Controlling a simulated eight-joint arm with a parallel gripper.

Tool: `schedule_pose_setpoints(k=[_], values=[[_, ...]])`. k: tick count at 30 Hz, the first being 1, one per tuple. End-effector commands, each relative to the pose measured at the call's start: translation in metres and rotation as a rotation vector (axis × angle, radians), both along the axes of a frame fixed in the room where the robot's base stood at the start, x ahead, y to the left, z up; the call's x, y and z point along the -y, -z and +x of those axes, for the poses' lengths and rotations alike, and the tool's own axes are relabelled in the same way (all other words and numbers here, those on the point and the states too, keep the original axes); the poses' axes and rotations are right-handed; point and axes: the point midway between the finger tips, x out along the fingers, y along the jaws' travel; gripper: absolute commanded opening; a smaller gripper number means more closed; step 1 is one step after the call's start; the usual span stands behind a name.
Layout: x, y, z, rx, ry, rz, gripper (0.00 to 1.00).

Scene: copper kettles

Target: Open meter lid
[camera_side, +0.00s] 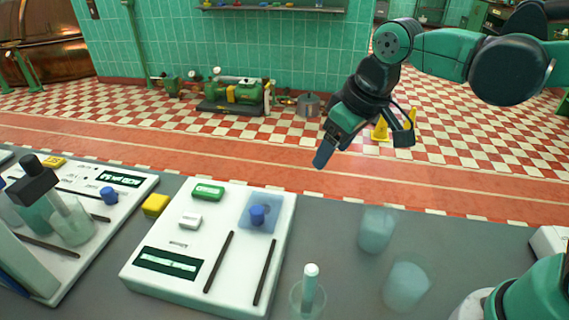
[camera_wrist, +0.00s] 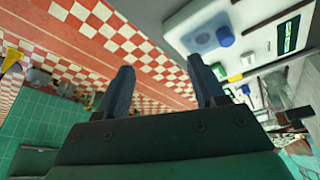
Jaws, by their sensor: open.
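The white meter (camera_side: 215,235) lies on the grey bench in the side view. Its lid (camera_side: 246,222) is a translucent blue square with a blue knob (camera_side: 257,215) on top, at the meter's far right corner, and it looks flat and closed. In the wrist view the lid (camera_wrist: 200,38) and knob (camera_wrist: 224,36) show at the upper right. My gripper (camera_side: 325,155) hangs above and behind the meter, to the right of the lid and apart from it. In the wrist view its two fingers (camera_wrist: 162,86) are spread with nothing between them.
A green block (camera_side: 208,191), a white block (camera_side: 190,221) and two dark rods (camera_side: 219,262) are on the meter. A yellow block (camera_side: 155,205) sits to its left, near a second white panel (camera_side: 130,205). Cloudy beakers (camera_side: 376,230) and a beaker with a capped tube (camera_side: 309,290) stand right.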

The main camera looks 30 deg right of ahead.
Motion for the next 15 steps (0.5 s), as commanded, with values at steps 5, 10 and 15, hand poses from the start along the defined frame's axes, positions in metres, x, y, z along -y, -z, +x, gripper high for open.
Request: schedule_pose_setpoints(k=[5, 10, 15], values=[[-0.053, 0.01, 0.026, -0.156, -0.172, -0.055, 0.63], [-0.093, 0.029, 0.036, -0.27, -0.294, -0.104, 0.63], [-0.111, 0.041, 0.038, -0.324, -0.349, -0.131, 0.63]])
